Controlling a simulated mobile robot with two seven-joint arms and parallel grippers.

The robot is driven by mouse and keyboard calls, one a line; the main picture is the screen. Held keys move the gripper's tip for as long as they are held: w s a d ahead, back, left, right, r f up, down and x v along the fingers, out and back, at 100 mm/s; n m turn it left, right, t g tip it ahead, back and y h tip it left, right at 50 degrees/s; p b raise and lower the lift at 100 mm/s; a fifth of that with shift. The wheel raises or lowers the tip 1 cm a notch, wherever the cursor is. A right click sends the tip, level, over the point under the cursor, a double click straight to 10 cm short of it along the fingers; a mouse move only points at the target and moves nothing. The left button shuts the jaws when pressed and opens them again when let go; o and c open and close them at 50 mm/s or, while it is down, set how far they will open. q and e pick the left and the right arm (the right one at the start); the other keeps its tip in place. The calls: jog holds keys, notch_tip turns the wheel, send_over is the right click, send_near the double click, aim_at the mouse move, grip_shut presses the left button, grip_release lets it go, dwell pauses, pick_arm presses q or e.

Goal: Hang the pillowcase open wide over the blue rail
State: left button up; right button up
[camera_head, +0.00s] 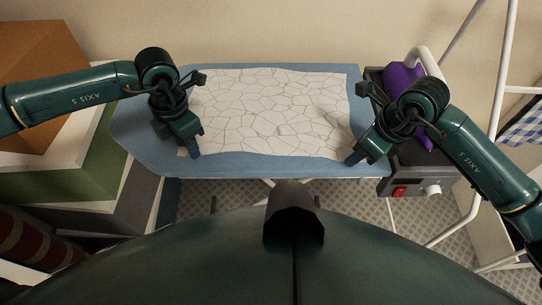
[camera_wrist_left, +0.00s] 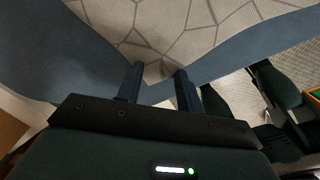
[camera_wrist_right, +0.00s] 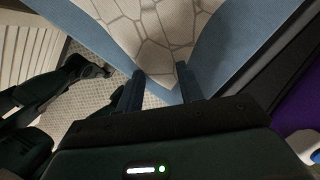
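The pillowcase (camera_head: 270,112), white with a dark cracked-line pattern, lies flat on the blue ironing board (camera_head: 235,167). My left gripper (camera_head: 194,152) is at its near left corner. In the left wrist view the fingers (camera_wrist_left: 158,84) stand apart, with the pillowcase corner (camera_wrist_left: 165,45) between and beyond their tips. My right gripper (camera_head: 352,159) is at the near right corner. In the right wrist view its fingers (camera_wrist_right: 158,82) also stand apart around the corner (camera_wrist_right: 152,45). Contact with the cloth is unclear. I cannot make out a blue rail.
A purple iron (camera_head: 400,78) sits on a dark unit (camera_head: 425,178) with a red switch, right of the board. White tubes (camera_head: 474,205) stand at the right, with a blue checked cloth (camera_head: 522,128). Boxes, one orange (camera_head: 35,70) and one green (camera_head: 80,170), are stacked at left.

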pick_arm(q)
grip_shut()
pick_arm(e)
jog(key=shift+s+f, duration=0.15)
jog(key=shift+f, duration=0.05)
grip_shut()
dwell(0.3)
pick_arm(q)
jog(key=shift+r, duration=0.1)
pick_arm(e)
jog(key=shift+r, duration=0.15)
